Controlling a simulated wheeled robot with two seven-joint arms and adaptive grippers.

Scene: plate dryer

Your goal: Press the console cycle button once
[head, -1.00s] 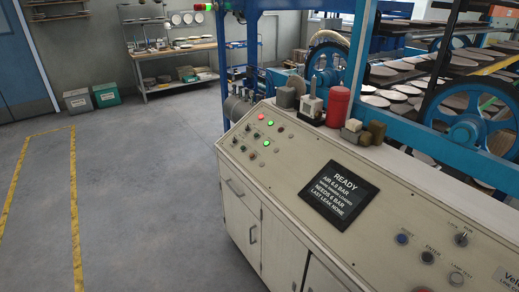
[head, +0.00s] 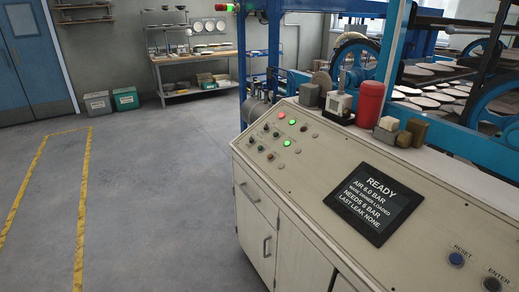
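The beige console (head: 325,160) runs from the middle to the lower right. Its screen (head: 374,204) reads READY, AIR 6.0 BAR, NEEDS 6 BAR and LAST LEAK NONE; one line is hard to read. A cluster of small buttons and lamps (head: 280,135) sits at its left end, with one red and two green lamps lit. Their labels are too small to read, so I cannot tell which control is the cycle button. A blue RESET button (head: 456,259) and a dark ENTER button (head: 492,284) are at the lower right. Neither of my grippers is in view.
A red cylinder (head: 370,104) and small blocks stand on the console's back ledge. The blue dryer frame with plates (head: 430,90) is behind. The floor (head: 150,200) left of the console is clear, with yellow lines. Bins (head: 125,98) and a shelf stand at the back.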

